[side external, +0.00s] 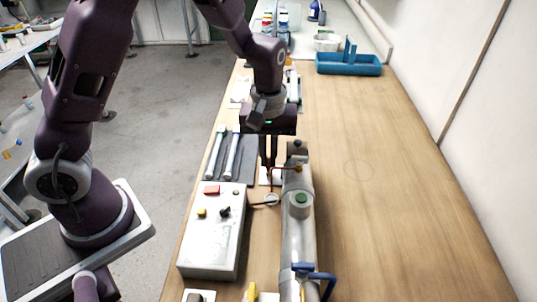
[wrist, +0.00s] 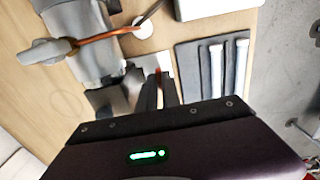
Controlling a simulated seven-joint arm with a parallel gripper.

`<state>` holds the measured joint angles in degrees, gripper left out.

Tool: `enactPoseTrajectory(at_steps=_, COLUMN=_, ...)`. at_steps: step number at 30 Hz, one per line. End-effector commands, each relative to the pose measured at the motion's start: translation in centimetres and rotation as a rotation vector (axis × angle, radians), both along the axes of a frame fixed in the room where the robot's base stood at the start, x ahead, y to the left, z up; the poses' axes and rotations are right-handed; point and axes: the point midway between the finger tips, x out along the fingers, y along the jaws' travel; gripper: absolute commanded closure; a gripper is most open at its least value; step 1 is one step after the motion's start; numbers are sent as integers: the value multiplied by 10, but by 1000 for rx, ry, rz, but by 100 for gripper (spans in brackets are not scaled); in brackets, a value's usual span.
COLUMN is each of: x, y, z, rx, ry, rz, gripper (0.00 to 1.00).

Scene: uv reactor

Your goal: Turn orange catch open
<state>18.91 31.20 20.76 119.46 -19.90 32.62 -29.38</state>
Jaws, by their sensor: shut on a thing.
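The reactor is a grey metal cylinder (side external: 299,235) lying lengthwise on the wooden bench, with a green-topped round fitting on it. In the wrist view its grey body (wrist: 92,60) is at the upper left. My gripper (side external: 270,182) points down beside the cylinder's far end, on its left. The orange catch (side external: 284,168) shows as a thin reddish-orange bar from the fingers toward the cylinder. In the wrist view the fingers (wrist: 160,82) are close together, with a small orange-red bit between their tips. My gripper is shut on this catch, which the fingers mostly hide.
A light control box (side external: 213,245) with coloured buttons stands left of the cylinder, with a cable between them. Two white rods lie on a dark mat (side external: 249,148) behind the box. A blue caddy (side external: 349,65) is at the back right. The bench's right side is clear.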

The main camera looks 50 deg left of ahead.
Motion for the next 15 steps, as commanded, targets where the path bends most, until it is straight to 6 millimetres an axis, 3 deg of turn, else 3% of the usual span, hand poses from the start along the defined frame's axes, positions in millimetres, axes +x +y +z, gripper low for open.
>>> enactPoseTrajectory(at_steps=13, x=0, y=0, z=1, rx=-1, ry=-1, rz=11, gripper=100)
enactPoseTrajectory(at_steps=15, x=0, y=0, z=1, rx=-1, ry=-1, rz=11, gripper=82)
